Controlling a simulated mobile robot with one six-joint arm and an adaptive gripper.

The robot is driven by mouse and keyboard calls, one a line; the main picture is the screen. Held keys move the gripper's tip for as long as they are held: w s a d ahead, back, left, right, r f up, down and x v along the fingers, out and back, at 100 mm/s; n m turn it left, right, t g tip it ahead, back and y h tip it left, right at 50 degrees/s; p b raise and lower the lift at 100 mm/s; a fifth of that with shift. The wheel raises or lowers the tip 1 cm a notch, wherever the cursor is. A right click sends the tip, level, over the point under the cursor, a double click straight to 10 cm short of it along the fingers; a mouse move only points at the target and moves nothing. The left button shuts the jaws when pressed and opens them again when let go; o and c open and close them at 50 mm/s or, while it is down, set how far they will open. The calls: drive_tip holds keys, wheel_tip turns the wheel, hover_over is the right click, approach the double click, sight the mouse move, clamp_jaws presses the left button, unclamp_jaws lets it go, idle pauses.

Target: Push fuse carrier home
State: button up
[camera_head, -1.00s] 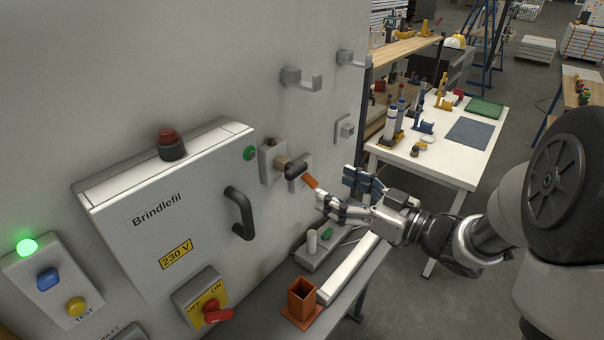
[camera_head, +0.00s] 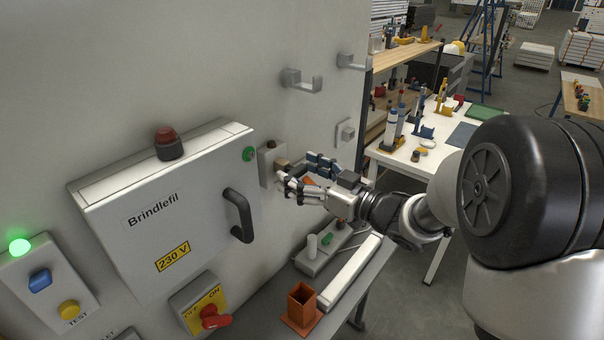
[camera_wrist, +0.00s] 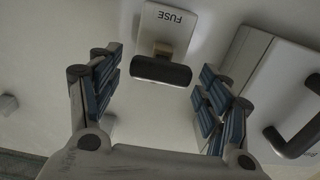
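The fuse carrier has a black bar handle (camera_wrist: 160,71) on a tan block (camera_wrist: 163,48), seen in the wrist view. The block stands out from the plate marked FUSE (camera_wrist: 168,22), with some of its length showing. In the head view the plate (camera_head: 267,170) is on the wall right of the cabinet; my fingers mostly hide the carrier there. My gripper (camera_head: 300,181) is at the carrier. In the wrist view my gripper (camera_wrist: 158,68) is open, with one blue-padded finger on each side of the handle and gaps between. I see no contact.
The cabinet marked Brindlefil (camera_head: 165,215), with its black handle (camera_head: 240,214), is left of my gripper. An orange piece (camera_head: 308,181) shows behind my fingers. Below is a bench with an orange open-topped holder (camera_head: 301,303). Hooks (camera_head: 303,80) stick out above.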

sight(300, 173)
drive_tip(key=c, duration=1.3)
drive_tip(key=shift+x, duration=1.45)
drive_tip(key=shift+c, duration=0.3)
drive_tip(key=o, duration=1.5)
drive_tip(key=v, duration=1.2)
drive_tip(key=shift+a, duration=0.1)
